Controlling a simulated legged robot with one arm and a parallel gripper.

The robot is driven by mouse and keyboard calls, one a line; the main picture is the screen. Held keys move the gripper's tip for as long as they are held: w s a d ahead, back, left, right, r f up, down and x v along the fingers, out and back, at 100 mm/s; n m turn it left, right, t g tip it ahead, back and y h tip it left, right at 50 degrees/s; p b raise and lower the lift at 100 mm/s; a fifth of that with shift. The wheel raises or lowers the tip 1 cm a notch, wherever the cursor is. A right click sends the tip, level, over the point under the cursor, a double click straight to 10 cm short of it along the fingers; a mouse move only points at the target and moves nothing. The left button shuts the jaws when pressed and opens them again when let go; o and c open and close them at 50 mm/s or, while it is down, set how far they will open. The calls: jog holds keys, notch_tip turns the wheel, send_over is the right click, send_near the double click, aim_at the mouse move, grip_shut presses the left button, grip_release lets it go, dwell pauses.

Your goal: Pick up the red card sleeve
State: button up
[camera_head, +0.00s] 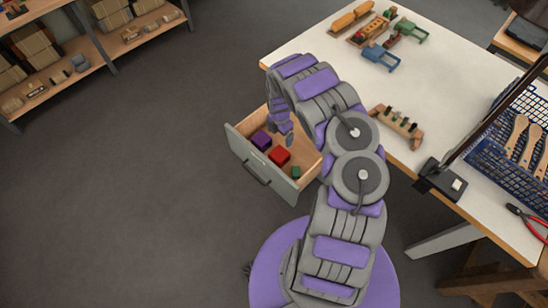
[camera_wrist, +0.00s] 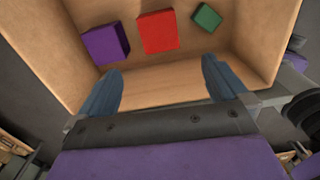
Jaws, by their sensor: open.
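The red card sleeve (camera_head: 279,156) lies in an open wooden drawer (camera_head: 309,154), between a purple block (camera_head: 261,140) and a small green block (camera_head: 295,172). In the wrist view the red card sleeve (camera_wrist: 157,31) is at the top middle, beyond my fingertips. My gripper (camera_head: 285,128) is over the drawer's back part in the head view. In the wrist view my gripper (camera_wrist: 160,72) is open, with nothing between its two fingers. The red sleeve is apart from both fingers.
The drawer's grey front (camera_head: 258,165) and wooden walls surround the blocks. The purple block (camera_wrist: 106,43) and green block (camera_wrist: 206,17) flank the sleeve.

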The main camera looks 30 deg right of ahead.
jog(key=b, duration=0.3)
send_over(279, 154)
jog(key=d, duration=0.1)
notch_tip(279, 154, down, 8)
jog(key=shift+d+f, duration=0.1)
jog(key=shift+f, duration=0.1)
jog(key=f, duration=0.1)
jog(key=a+f+b, duration=0.1)
jog(key=f, duration=0.1)
jog(key=a+f+b, duration=0.1)
jog(key=shift+f, duration=0.25)
jog(key=shift+w+d+f+b, duration=0.1)
jog(key=shift+d+f+b, duration=0.15)
jog(key=shift+b, duration=0.05)
jog(key=f+b, duration=0.1)
jog(key=f, duration=0.2)
jog(key=f+b, duration=0.1)
jog(key=f, duration=0.1)
jog(key=shift+d+b, duration=0.35)
jog(key=shift+d, duration=0.05)
jog(key=shift+a, duration=0.35)
jog(key=shift+d, duration=0.45)
jog(key=c, duration=0.6)
jog(key=shift+a, duration=0.1)
jog(key=shift+c, duration=1.2)
jog(key=shift+a, duration=0.2)
